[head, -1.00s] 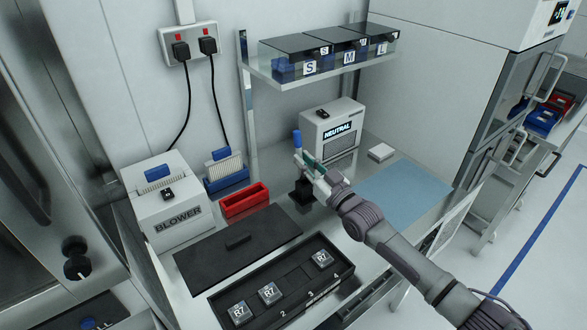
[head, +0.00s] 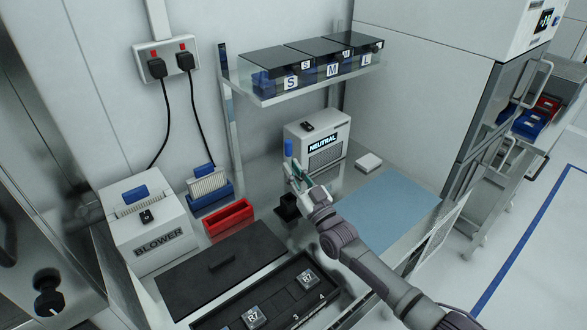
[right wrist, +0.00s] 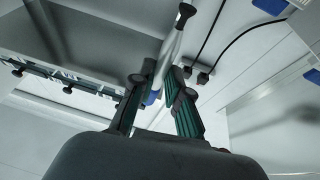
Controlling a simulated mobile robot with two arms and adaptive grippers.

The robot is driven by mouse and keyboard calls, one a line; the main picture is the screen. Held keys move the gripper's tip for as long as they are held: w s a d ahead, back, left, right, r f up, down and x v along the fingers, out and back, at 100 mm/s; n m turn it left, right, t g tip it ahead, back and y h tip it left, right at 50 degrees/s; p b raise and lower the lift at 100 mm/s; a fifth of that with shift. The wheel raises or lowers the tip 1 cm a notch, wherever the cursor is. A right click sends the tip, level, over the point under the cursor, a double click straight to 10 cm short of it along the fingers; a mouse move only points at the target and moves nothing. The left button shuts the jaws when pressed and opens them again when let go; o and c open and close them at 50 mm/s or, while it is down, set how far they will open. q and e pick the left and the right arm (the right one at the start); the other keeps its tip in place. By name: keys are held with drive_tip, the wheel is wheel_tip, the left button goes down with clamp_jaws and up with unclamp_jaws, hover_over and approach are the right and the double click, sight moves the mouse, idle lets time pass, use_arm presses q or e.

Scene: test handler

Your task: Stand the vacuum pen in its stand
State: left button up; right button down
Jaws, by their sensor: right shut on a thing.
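The vacuum pen shows its blue end (head: 288,148) pointing up in the head view. Its silver body (right wrist: 173,45) and black tip show in the right wrist view, where the scene looks upside down. My right gripper (head: 297,179) is shut around the pen, which is close to upright. The black stand (head: 287,208) is on the bench just below the gripper in the head view. The gripper hides the pen's lower part there, so I cannot tell the exact gap to the stand. My left gripper is out of view.
The NEUTRAL box (head: 302,136) stands behind the pen. A red bin (head: 229,222) and the BLOWER box (head: 150,232) are to the left. A black tray with R7 parts (head: 232,318) lies in front. The blue mat (head: 388,208) is clear. A shelf with bins hangs above.

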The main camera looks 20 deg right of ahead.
drive_tip(key=shift+f+b, duration=1.85)
drive_tip(key=shift+f, duration=0.55)
drive_tip(key=shift+f+b, duration=0.65)
drive_tip(key=shift+b, duration=0.05)
drive_tip(key=shift+s+a+f, duration=0.1)
drive_tip(key=shift+f, duration=0.15)
idle(2.8)
drive_tip(key=shift+r, duration=0.2)
idle(0.4)
